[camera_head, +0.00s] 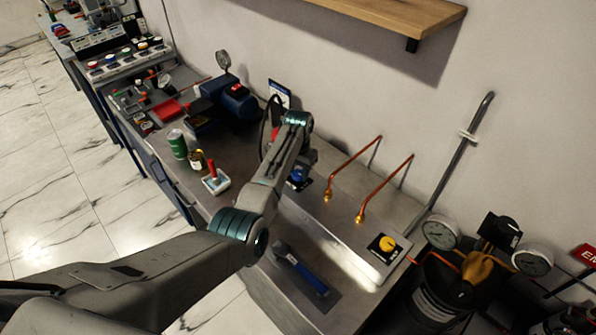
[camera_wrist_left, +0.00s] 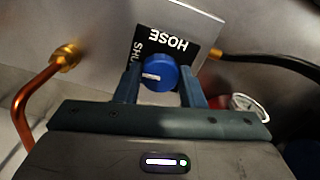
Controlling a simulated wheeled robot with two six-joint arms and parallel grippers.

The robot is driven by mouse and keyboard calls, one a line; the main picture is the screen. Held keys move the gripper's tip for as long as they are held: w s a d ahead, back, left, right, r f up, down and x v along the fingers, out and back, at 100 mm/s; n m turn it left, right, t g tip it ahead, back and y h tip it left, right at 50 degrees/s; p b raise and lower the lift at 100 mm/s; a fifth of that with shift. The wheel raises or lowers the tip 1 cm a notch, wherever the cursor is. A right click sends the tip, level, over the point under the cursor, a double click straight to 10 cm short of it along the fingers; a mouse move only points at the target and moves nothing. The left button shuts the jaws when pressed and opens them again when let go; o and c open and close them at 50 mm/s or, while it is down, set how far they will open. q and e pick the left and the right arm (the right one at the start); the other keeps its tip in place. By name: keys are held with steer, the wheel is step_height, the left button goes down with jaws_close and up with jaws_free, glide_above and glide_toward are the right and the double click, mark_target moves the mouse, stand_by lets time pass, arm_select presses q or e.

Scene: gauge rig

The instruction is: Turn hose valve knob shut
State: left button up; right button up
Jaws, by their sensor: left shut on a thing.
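The blue hose valve knob (camera_wrist_left: 158,74) sits on a black label plate (camera_wrist_left: 172,44) marked HOSE and SHU, the rest of that word being hidden. The knob's white mark lies toward the left in the left wrist view. My left gripper (camera_wrist_left: 163,82) has one finger on each side of the knob and is shut on it. In the head view the blue knob (camera_head: 299,175) is partly hidden under my left gripper (camera_head: 302,166), which reaches down from above. My right gripper is not in view.
Two copper pipes (camera_head: 344,166) rise beside the knob. A yellow knob (camera_head: 387,243) sits on the panel's near right end. A green can (camera_head: 177,144), a jar (camera_head: 198,162) and a white tray (camera_head: 216,183) stand to the left.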

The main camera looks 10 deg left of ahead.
mark_target(298, 173)
arm_select(q)
steer(key=shift+w+r+m, duration=0.1)
steer(key=shift+r+m, duration=0.05)
steer(key=shift+m, duration=0.45)
steer(key=o, duration=1)
step_height(298, 173, up, 11)
steer(key=b, duration=0.3)
steer(key=shift+b, duration=0.35)
steer(key=shift+f, duration=0.2)
